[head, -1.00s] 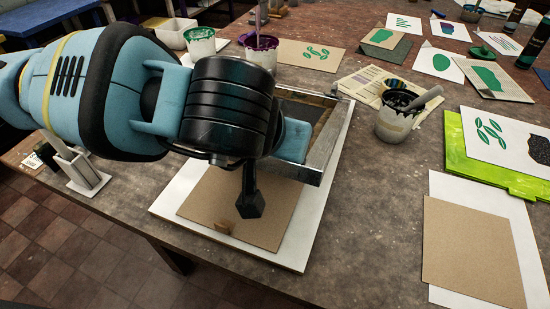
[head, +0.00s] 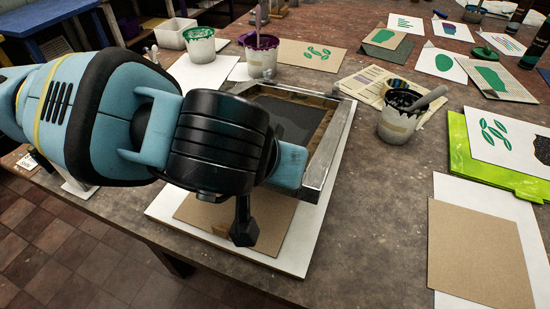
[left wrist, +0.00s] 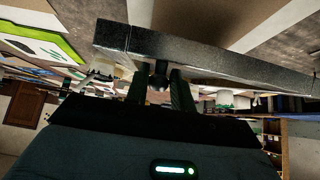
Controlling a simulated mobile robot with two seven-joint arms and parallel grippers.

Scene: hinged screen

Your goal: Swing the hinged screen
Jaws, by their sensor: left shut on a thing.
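The hinged screen (head: 325,165) is a metal-edged frame with dark mesh, over a white baseboard (head: 297,255) with a brown card (head: 265,230) on it. Its near end stands above the board, and the near part of the card lies uncovered. My left arm comes in from the left and hides the screen's left and near sides. In the left wrist view my left gripper (left wrist: 160,78) is shut at the screen's edge bar (left wrist: 215,58), with a small dark knob-like part between the fingers. My right gripper is not in view.
A grey pot with a tool (head: 397,122) stands right of the screen. Paint pots, one green (head: 201,50) and one purple (head: 260,60), stand behind it. A lime-green board (head: 470,165) and printed papers lie at right.

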